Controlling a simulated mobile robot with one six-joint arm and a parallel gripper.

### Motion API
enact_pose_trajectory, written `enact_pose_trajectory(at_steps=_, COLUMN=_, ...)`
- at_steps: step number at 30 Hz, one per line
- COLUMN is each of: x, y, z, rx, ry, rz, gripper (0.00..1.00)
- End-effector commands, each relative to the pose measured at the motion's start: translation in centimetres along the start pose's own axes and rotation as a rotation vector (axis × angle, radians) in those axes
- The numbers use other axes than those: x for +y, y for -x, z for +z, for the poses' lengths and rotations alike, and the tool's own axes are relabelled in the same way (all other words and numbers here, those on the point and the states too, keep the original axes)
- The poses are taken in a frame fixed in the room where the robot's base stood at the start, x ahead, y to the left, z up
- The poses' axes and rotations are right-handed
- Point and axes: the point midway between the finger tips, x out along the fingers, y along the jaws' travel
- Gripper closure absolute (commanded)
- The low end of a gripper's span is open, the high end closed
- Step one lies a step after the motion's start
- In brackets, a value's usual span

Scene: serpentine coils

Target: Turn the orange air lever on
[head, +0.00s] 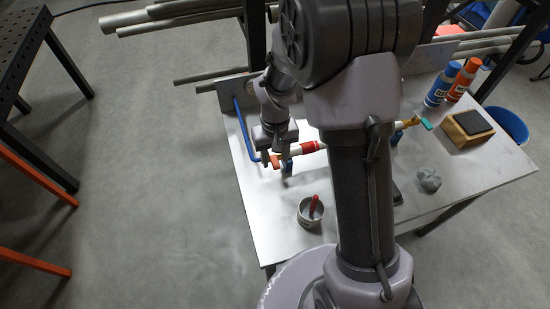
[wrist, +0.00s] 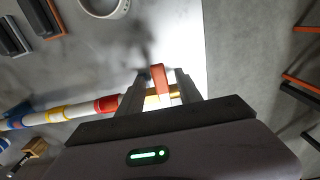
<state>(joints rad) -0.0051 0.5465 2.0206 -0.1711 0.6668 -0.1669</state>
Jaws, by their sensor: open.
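The orange lever (wrist: 158,78) shows in the wrist view, standing out from a brass valve body (wrist: 154,99). The valve is at the end of a white pipe (wrist: 75,112) with red, yellow and blue bands. My gripper (wrist: 159,80) is open, with one finger on each side of the lever; I cannot tell whether either finger touches it.
A blue bar (head: 250,140) runs just left of my gripper. A teal lever (head: 426,123) is farther right.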

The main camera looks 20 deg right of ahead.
Motion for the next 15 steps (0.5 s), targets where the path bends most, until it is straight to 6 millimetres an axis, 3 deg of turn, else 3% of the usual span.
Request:
enact_pose_trajectory(at_steps=8, x=0.00, y=-0.14, z=0.00, rx=0.000, ry=0.000, rz=0.000, gripper=0.60)
enact_pose_trajectory(at_steps=14, x=0.00, y=-0.13, z=0.00, rx=0.000, ry=0.000, rz=0.000, gripper=0.99)
enact_pose_trajectory(at_steps=15, x=0.00, y=-0.13, z=0.00, rx=0.000, ry=0.000, rz=0.000, gripper=1.00)
